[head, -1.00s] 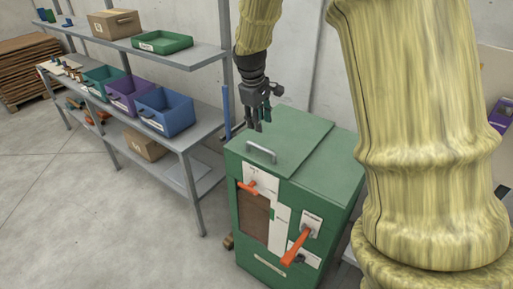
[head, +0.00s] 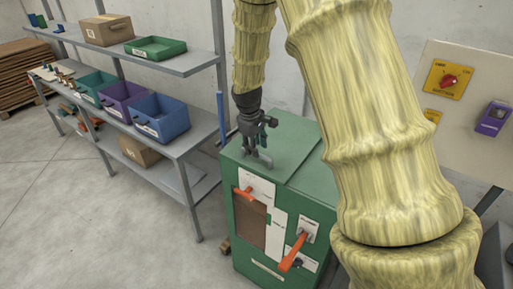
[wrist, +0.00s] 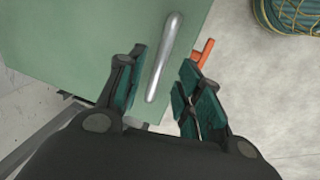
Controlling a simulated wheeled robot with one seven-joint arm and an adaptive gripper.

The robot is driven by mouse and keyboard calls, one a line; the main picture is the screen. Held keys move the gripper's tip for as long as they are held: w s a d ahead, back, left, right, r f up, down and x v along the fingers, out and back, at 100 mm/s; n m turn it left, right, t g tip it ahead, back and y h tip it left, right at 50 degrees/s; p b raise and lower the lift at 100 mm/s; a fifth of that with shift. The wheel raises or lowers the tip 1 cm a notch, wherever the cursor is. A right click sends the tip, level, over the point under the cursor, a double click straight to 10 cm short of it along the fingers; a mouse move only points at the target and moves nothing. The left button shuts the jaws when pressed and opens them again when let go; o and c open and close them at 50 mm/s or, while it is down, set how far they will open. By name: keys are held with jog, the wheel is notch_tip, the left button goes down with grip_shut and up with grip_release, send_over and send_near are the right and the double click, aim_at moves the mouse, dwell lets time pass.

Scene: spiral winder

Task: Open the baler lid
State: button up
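The green baler (head: 310,215) stands in the middle of the head view, its flat green lid (head: 288,130) closed on top. The lid also fills the upper left of the wrist view (wrist: 85,35). The silver bar handle (wrist: 163,62) runs slightly tilted between the directions of my two fingers. My gripper (head: 257,158) points down at the lid's front part, with the handle partly hidden behind the fingers. In the wrist view my gripper (wrist: 160,100) is open, its teal pads apart on either side of the handle's near end. I cannot tell whether they touch it.
Orange levers (head: 291,254) stick out of the baler's front. A grey shelf (head: 180,150) with bins stands to the left. A panel with a red knob (head: 449,81) is at the right. Open concrete floor lies at front left.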

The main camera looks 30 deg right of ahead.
jog(key=shift+w+d+f+p, duration=0.1)
jog(key=shift+d+f+p, duration=0.05)
jog(key=shift+f, duration=0.5)
jog(key=shift+d+f+p, duration=0.15)
jog(key=shift+f, duration=0.5)
grip_shut()
